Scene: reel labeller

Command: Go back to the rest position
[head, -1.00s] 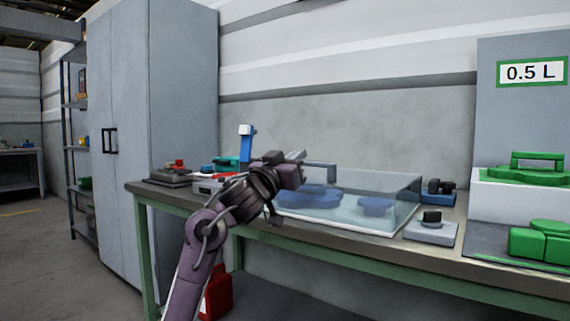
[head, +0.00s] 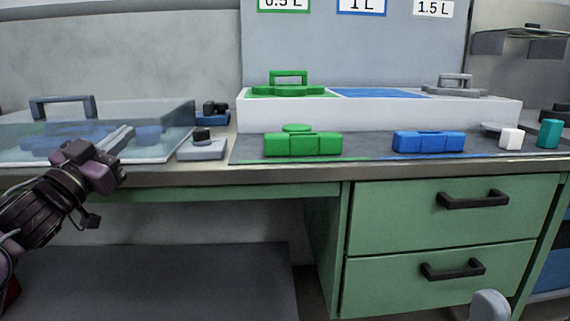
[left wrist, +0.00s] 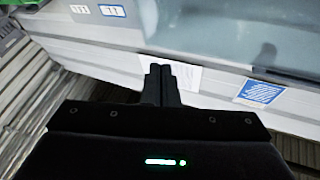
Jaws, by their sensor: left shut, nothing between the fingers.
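My left gripper (head: 118,138) is in front of the glass-like clear case at the left of the bench in the head view. In the left wrist view its two fingers (left wrist: 161,72) are together and hold nothing. They point toward a pale panel with a white label (left wrist: 172,74) and a blue label (left wrist: 258,93); I cannot tell how far off that is. The clear case (head: 170,118) has a grey handle on top and blue shapes inside. My right gripper does not show clearly in either view.
The bench holds a small grey device (head: 203,149), a green block (head: 303,144), a blue block (head: 428,141) and white and teal pieces to the right. A white tray (head: 380,114) stands behind. Green drawers (head: 440,215) with black handles are below.

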